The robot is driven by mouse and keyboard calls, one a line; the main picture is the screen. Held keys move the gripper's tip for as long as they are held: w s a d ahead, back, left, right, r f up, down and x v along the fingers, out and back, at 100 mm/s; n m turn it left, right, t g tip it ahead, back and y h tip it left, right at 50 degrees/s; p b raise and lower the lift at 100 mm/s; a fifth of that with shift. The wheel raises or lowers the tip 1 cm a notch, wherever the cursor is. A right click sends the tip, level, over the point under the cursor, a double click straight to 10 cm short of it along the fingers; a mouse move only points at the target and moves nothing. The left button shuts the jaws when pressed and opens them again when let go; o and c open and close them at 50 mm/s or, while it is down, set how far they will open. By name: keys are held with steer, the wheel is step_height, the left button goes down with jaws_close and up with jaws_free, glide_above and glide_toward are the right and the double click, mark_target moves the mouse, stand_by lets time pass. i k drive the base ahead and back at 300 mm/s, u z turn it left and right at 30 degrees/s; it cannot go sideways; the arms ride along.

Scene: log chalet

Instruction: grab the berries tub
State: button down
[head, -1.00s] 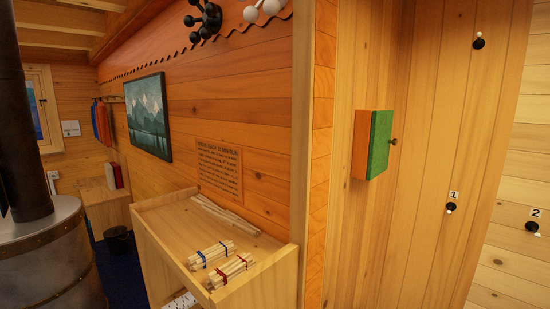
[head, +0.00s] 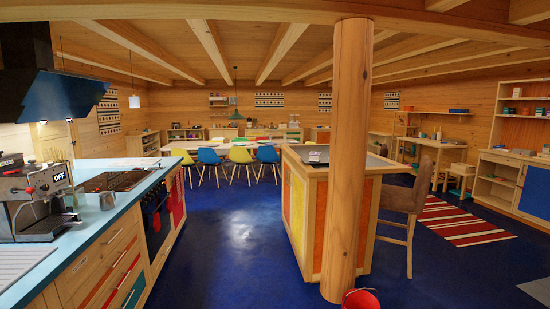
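I cannot make out a berries tub in the head view. Small containers and items stand on the far shelves (head: 520,113) at the right and along the back wall, too small to identify. My gripper is not in view.
A wooden post (head: 347,160) stands in front of an island (head: 305,200). A red bucket (head: 361,299) is at its foot, with a bar stool (head: 405,208) to the right. A kitchen counter (head: 108,222) runs along the left. Blue floor (head: 225,240) lies open between counter and island.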

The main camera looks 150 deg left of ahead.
mark_target(314, 156)
steer(key=u, duration=4.7)
